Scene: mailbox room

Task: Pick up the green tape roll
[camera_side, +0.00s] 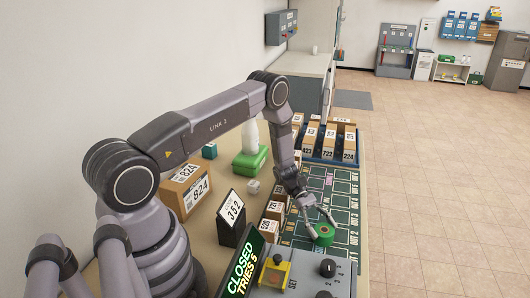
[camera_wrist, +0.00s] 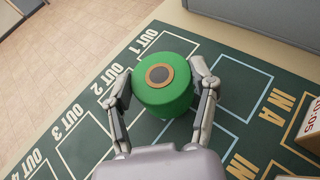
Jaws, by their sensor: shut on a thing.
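The green tape roll (camera_wrist: 165,101) is a short green cylinder with a brown ring and dark core on top. In the wrist view it sits between the two fingers of my gripper (camera_wrist: 163,98), one finger on each side. In the side view the roll (camera_side: 324,235) is at the near end of the dark green marked mat (camera_side: 340,205), with my gripper (camera_side: 315,230) closed around it from the far left. The roll is upright and over the mat near the OUT 1 box. I cannot tell whether it touches the mat.
A grey control panel (camera_side: 328,272) with knobs stands just in front of the roll. Small brown boxes (camera_side: 270,228) line the mat's left side. A blue tray (camera_side: 330,158) of labelled boxes stands at the far end. The mat's right side is clear.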

